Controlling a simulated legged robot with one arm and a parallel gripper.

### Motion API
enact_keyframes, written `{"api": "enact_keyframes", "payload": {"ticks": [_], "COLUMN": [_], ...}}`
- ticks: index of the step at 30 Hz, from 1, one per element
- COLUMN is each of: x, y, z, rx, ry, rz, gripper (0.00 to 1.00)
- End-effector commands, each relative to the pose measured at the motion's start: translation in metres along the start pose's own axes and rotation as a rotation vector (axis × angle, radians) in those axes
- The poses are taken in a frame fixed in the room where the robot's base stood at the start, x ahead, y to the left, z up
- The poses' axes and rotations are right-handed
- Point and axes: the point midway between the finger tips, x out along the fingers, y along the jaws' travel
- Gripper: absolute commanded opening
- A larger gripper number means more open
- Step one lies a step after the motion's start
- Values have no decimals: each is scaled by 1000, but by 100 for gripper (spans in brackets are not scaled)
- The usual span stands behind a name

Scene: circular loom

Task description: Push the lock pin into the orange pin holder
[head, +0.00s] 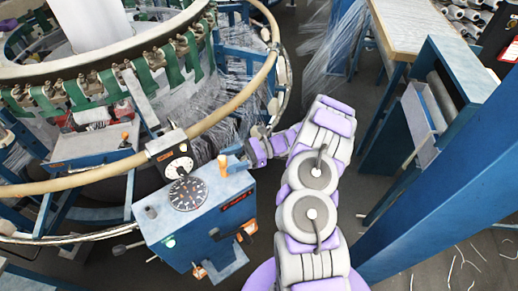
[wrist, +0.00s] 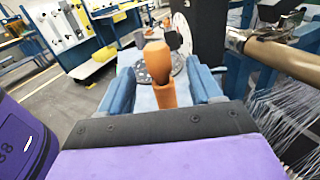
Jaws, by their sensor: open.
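The orange pin holder (wrist: 165,95) stands upright between my gripper's fingers in the wrist view. The brownish-orange lock pin (wrist: 156,62), with a rounded upper part, appears at the holder's top; how deep it sits cannot be told. My gripper (wrist: 161,62) is open, its two blue fingers on either side of the pin and holder, with visible gaps. In the head view, my gripper (head: 237,154) is at the back right of the blue control box (head: 205,215), beside the orange holder (head: 222,168). Contact with the pin is not visible.
A black box with a white dial (head: 178,162) and a round dark dial (head: 188,193) are close left of the holder. The loom's wooden ring (head: 235,107) curves behind my gripper. A blue frame (head: 440,185) stands at right. Dark floor is open between.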

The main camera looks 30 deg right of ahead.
Motion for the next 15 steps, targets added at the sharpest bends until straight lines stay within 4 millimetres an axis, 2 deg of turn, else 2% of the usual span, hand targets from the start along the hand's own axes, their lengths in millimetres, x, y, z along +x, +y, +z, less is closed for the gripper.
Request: {"api": "enact_keyframes", "payload": {"ticks": [3, 9, 15], "x": [-27, -69, -99], "y": [0, -1, 0], "z": [1, 0, 0], "rx": [1, 1, 2], "ry": [-1, 1, 1], "rz": [-2, -4, -1], "gripper": [64, 64, 64]}}
